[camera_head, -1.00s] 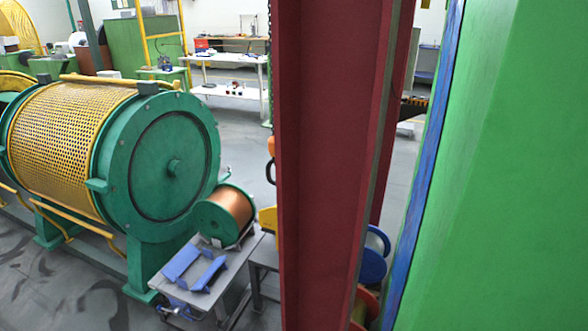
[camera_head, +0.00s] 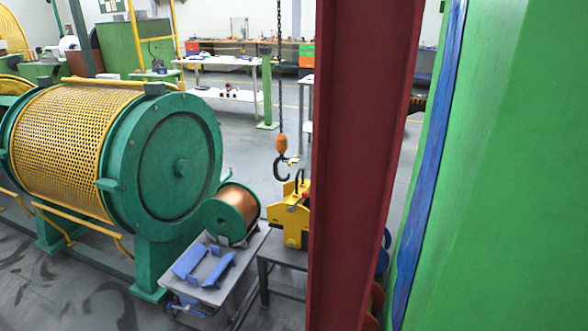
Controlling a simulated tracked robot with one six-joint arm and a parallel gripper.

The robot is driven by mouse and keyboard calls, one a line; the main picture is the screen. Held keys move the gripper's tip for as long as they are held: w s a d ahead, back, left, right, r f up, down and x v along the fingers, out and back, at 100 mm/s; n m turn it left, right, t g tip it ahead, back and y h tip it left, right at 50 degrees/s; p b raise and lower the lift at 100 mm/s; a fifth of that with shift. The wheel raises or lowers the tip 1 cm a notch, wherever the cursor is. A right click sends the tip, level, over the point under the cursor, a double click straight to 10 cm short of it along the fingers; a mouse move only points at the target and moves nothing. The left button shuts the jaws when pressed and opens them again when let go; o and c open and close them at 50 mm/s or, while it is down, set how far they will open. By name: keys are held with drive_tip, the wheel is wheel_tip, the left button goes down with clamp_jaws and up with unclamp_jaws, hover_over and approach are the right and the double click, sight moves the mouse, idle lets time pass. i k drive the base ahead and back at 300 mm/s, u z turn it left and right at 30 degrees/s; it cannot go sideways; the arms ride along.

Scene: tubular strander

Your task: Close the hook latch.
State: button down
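A dark hook (camera_head: 281,168) with an orange body (camera_head: 282,144) hangs on a chain (camera_head: 280,60) left of the red column. A small pale and yellowish piece at the hook's mouth may be its latch (camera_head: 291,160); whether it is open or shut is too small to tell. Below the hook, a yellow lifting device (camera_head: 290,215) with dark loops on top stands on a grey table. The hook hangs close above it; I cannot tell whether they touch. My gripper is not in view.
A red steel column (camera_head: 360,150) stands close ahead, with a large green panel (camera_head: 510,170) at right. A green strander drum with yellow mesh (camera_head: 70,140) fills the left. A copper spool (camera_head: 237,210) and blue brackets (camera_head: 205,265) sit on a cart. Grey floor shows behind.

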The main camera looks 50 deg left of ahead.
sight(294, 160)
drive_tip(key=k, duration=1.25)
drive_tip(key=u, duration=1.5)
drive_tip(key=i, duration=1)
drive_tip(key=u, duration=0.05)
